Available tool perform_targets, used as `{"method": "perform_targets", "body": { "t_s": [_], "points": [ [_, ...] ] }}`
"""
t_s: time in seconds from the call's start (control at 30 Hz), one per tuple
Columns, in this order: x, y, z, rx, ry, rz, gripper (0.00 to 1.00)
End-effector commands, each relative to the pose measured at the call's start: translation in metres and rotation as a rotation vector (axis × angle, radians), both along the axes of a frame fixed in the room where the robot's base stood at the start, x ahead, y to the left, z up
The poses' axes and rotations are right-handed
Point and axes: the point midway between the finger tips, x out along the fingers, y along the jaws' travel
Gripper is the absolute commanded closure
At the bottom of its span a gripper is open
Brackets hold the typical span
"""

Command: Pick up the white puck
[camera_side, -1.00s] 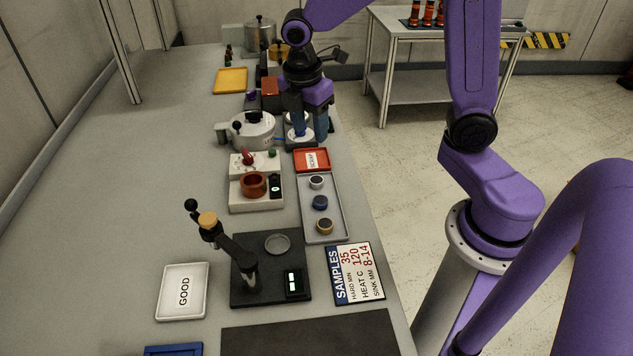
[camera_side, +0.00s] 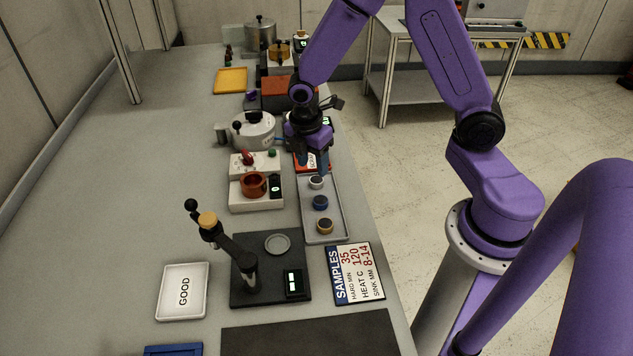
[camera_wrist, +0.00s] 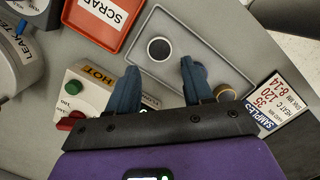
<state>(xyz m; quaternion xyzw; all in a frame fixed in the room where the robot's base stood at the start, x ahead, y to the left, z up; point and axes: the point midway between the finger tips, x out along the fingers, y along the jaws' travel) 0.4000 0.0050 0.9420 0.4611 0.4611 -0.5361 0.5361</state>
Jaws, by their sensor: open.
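The white puck (camera_side: 316,182), a short white ring with a dark top, sits at the far end of the grey tray (camera_side: 308,232). In the wrist view the white puck (camera_wrist: 159,48) lies just beyond the fingertips, roughly centred between them. My gripper (camera_side: 314,168) is open and empty, above the far end of the tray and the red scrap bin. Its two blue fingers (camera_wrist: 160,68) show in the wrist view, apart from the puck.
A blue puck (camera_side: 320,202) and a tan puck (camera_side: 324,226) share the tray. The red scrap bin (camera_wrist: 100,15) adjoins its far end. The hot station (camera_side: 240,196) stands left of the tray; the black tester base (camera_side: 262,295) is nearer. Bare bench lies left.

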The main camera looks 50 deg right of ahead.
Motion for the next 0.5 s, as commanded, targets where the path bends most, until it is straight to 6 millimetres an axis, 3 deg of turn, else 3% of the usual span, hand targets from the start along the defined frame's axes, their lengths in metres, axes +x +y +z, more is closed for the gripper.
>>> {"method": "perform_targets", "body": {
  "t_s": [0.17, 0.5],
  "points": [
    [0.0, -0.002, -0.008, 0.0, 0.001, 0.0, 0.49],
    [-0.001, -0.011, -0.047, -0.001, 0.002, 0.001, 0.49]
  ]
}}
